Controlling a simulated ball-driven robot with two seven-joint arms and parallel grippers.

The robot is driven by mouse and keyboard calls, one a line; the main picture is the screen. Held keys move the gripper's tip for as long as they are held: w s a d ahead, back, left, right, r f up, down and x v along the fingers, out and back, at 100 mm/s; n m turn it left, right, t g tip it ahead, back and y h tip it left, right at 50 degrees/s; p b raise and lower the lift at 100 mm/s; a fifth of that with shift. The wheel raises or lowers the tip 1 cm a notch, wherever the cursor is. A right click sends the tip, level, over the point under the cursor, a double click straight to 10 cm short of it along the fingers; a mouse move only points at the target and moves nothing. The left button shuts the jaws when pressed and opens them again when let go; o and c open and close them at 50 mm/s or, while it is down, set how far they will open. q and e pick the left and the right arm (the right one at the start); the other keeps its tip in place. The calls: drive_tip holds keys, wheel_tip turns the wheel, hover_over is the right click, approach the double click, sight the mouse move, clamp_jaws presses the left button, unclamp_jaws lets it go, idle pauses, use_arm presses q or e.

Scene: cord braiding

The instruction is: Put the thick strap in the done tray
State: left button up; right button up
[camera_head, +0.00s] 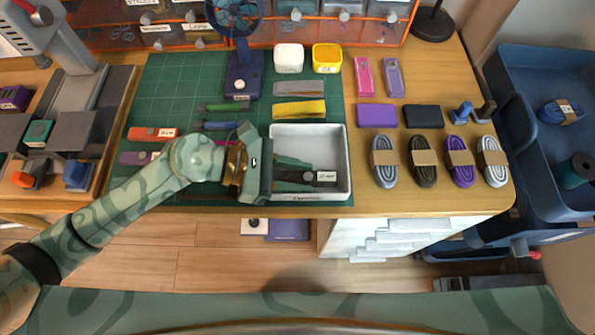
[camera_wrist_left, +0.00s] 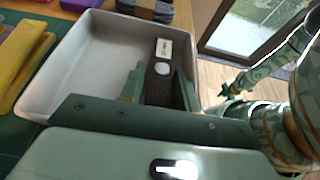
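The thick strap (camera_head: 326,178) is a dark band with a white label near one end and a pale round spot. My right gripper is not in view.
A yellow pouch (camera_head: 299,109) and a grey strip (camera_head: 299,88) lie behind the tray on the green mat (camera_head: 170,80). Several cord bundles, including a purple one (camera_head: 460,162), lie to its right. A small fan (camera_head: 240,60) stands behind. The tray's left part is clear.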

use_arm(q)
drive_tip(key=shift+a+r, duration=0.25)
drive_tip(key=p+v, duration=0.1)
drive_tip(key=v, duration=1)
drive_tip(key=shift+a+r, duration=0.15)
drive_tip(key=shift+a, duration=0.1)
idle(0.6)
